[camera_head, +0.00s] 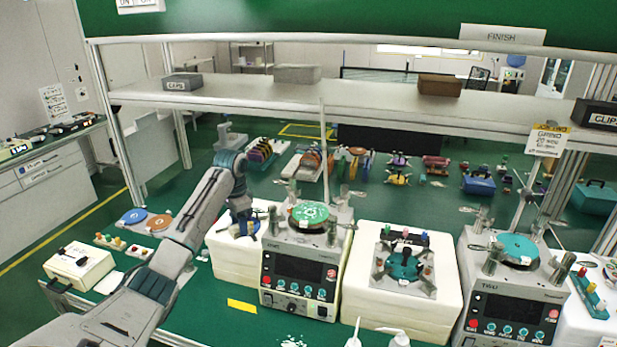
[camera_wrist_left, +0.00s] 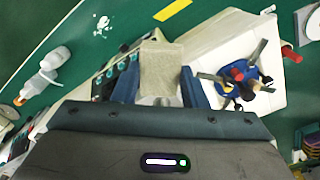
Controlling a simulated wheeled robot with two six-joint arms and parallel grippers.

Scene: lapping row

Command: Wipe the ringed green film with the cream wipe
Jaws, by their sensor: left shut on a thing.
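The ringed green film (camera_head: 310,214) lies flat on the round plate of the left lapping machine, with a pale ring pattern on its green face. My left gripper (camera_head: 243,222) is left of the film in the head view, beside the machine and over the white block. In the left wrist view, the blue fingers of this gripper (camera_wrist_left: 160,85) are shut on the cream wipe (camera_wrist_left: 160,58). The head view does not clearly show the wipe, and the wrist view does not show the film. My right gripper is out of view.
The left machine (camera_head: 298,278) has posts around its plate. A white block (camera_wrist_left: 215,40) with a blue-and-red fixture (camera_wrist_left: 243,78) stands beside it. Another machine (camera_head: 510,300) carries a plain teal film (camera_head: 517,248). A shelf (camera_head: 350,95) spans behind. Bottles (camera_head: 397,338) stand in front.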

